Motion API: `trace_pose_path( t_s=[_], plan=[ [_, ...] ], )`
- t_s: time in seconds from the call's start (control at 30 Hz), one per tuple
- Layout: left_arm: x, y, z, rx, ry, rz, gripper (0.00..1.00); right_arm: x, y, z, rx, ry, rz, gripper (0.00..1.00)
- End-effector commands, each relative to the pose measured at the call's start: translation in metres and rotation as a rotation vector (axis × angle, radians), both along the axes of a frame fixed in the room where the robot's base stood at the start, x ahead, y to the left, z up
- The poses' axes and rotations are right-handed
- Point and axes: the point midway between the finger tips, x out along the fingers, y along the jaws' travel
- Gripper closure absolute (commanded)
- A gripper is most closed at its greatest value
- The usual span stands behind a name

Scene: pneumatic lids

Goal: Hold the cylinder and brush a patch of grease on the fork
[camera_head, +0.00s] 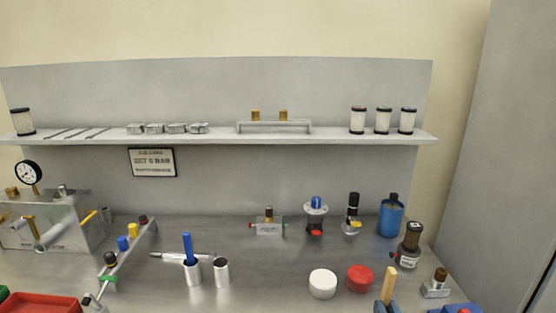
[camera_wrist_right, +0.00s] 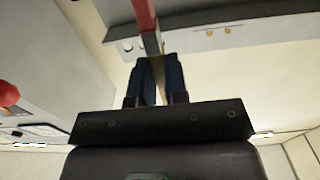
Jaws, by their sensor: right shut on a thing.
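My right gripper (camera_head: 386,306) is at the bottom edge of the head view, its blue fingers shut on a pale wooden handle (camera_head: 390,285) that stands upright, probably the brush. In the right wrist view the dark blue fingers (camera_wrist_right: 156,85) close around this handle, and a red part (camera_wrist_right: 145,15) extends beyond them; I cannot make out bristles or grease. A silver cylinder (camera_head: 200,257) lies on the bench with its thin rod to the left, partly behind two cups. The fork at the rod end (camera_head: 155,255) is too small to make out clearly. My left gripper is out of view.
Two metal cups (camera_head: 221,273) stand in front of the cylinder, one with a blue stick (camera_head: 188,248). A white round pot (camera_head: 322,284) and a red one (camera_head: 360,278) are left of the right gripper. Fittings line the back; a shelf (camera_head: 220,138) runs above.

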Motion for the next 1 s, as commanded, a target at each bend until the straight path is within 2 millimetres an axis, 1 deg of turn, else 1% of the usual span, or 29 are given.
trace_pose_path(
  t_s=[0.47, 0.7, 1.0],
  plan=[
    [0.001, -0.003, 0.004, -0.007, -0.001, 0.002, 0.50, 0.002, 0.001, 0.004, -0.003, -0.002, 0.028, 1.00],
    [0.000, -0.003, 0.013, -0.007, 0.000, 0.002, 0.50, 0.007, 0.005, 0.011, -0.005, 0.000, 0.113, 1.00],
    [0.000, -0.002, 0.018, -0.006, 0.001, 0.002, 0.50, 0.015, 0.011, 0.020, -0.006, -0.001, 0.229, 1.00]
  ],
)
